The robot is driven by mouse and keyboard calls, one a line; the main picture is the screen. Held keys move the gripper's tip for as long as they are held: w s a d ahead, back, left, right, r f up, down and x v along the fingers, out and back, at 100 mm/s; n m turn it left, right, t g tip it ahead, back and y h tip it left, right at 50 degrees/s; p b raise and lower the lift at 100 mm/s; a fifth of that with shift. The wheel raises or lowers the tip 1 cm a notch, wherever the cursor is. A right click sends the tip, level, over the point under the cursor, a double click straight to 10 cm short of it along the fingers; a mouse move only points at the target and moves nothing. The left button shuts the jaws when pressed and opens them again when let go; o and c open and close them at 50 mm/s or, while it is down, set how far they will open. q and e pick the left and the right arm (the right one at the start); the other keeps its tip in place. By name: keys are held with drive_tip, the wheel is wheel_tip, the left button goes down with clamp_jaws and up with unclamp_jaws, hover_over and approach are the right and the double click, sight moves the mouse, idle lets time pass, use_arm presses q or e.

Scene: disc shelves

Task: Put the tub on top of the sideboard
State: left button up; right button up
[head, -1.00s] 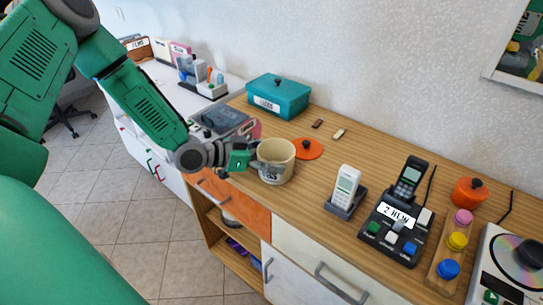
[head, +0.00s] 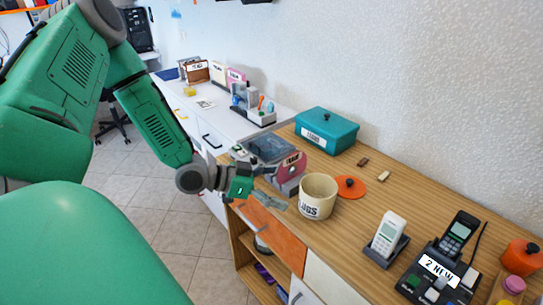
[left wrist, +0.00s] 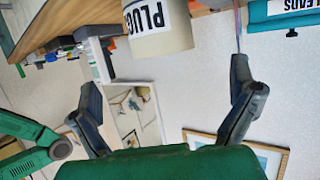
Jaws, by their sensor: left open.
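The cream tub (head: 318,198), with a white label reading "LUGS" in part, stands upright on the wooden top of the sideboard (head: 365,225), near its front edge. My left gripper (head: 272,199) is open and empty just left of the tub, with a small gap between them. In the left wrist view the picture is upside down. The tub (left wrist: 160,42) hangs in from the top there, its label reading "PLUG", beyond the spread fingers of my left gripper (left wrist: 165,80). My right gripper is not in view.
An orange lid (head: 350,187) lies right of the tub. A teal box (head: 327,131) is behind, and a grey and pink device (head: 280,160) sits close to the left. A handset in its cradle (head: 388,237) and a black phone base (head: 435,275) stand at right.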

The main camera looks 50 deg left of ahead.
use_arm(q)
drive_tip(key=s+d+f+n+g+y, duration=0.4)
drive_tip(key=s+d+f+g, duration=0.3)
drive_tip(key=f, duration=0.3)
drive_tip(key=s+d+f+n+g+y, duration=0.1)
drive_tip(key=s+d+f+g+y, duration=0.1)
drive_tip(key=s, duration=0.5)
drive_tip(key=s+d+f+n+g+y, duration=0.1)
drive_tip(key=s+f, duration=0.3)
drive_tip(key=s, duration=0.4)
drive_tip(key=shift+s+d+f+g+y, duration=0.3)
drive_tip(key=shift+d+g+y, duration=0.1)
drive_tip(key=shift+d+g, duration=0.1)
